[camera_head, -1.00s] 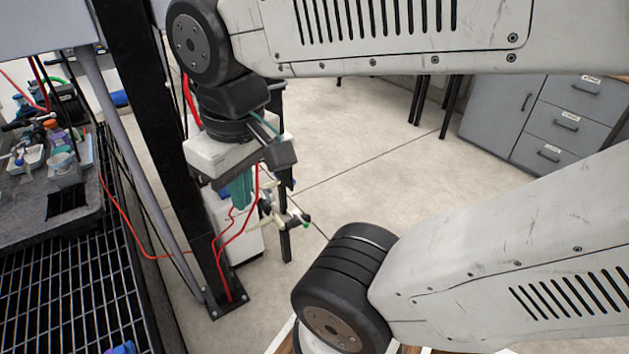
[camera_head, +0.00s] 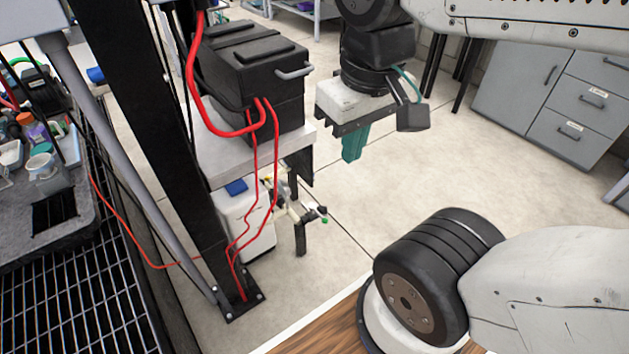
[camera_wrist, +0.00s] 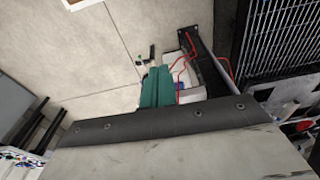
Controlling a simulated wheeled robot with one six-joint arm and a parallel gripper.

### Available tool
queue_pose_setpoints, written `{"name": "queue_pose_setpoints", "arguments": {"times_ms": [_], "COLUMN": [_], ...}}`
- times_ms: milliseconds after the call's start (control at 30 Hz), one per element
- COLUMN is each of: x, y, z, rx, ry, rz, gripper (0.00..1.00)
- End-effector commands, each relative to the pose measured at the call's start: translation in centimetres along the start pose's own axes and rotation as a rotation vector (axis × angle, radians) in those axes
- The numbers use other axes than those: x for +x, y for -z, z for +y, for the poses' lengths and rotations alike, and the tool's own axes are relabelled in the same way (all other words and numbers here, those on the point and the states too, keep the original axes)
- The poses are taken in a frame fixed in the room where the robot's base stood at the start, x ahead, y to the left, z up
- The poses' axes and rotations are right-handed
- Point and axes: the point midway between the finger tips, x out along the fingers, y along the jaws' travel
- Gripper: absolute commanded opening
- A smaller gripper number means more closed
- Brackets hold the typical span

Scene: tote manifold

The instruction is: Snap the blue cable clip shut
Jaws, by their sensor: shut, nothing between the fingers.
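My gripper (camera_head: 354,143), with teal fingers, is shut and empty, pointing down over open floor to the right of the black post. In the wrist view its fingers (camera_wrist: 157,86) are together. I cannot make out a blue cable clip for certain. A small blue piece (camera_head: 236,187) sits on top of a white container (camera_head: 246,222) behind the red cables (camera_head: 250,185), and it looks more like a cap. The gripper is up and to the right of it, apart from everything.
A black box (camera_head: 255,75) with a handle stands on a shelf beside the black post (camera_head: 150,130). A white pipe assembly (camera_head: 300,212) juts out below. A grated bench (camera_head: 75,290) is at left, grey drawers (camera_head: 580,110) at right.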

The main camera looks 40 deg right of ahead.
Motion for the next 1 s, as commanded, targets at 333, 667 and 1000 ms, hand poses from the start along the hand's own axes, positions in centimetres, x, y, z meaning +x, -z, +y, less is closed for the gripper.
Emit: {"name": "queue_pose_setpoints", "arguments": {"times_ms": [333,667,1000], "x": [2.9,11.1,24.8], "y": [1.4,7.9,15.9], "z": [0.8,3.2,6.8], "rx": [0.037,0.053,-0.055], "ry": [-0.002,0.005,0.022], "rz": [-0.154,-0.344,-0.316], "gripper": [0.0,0.0,0.0]}}
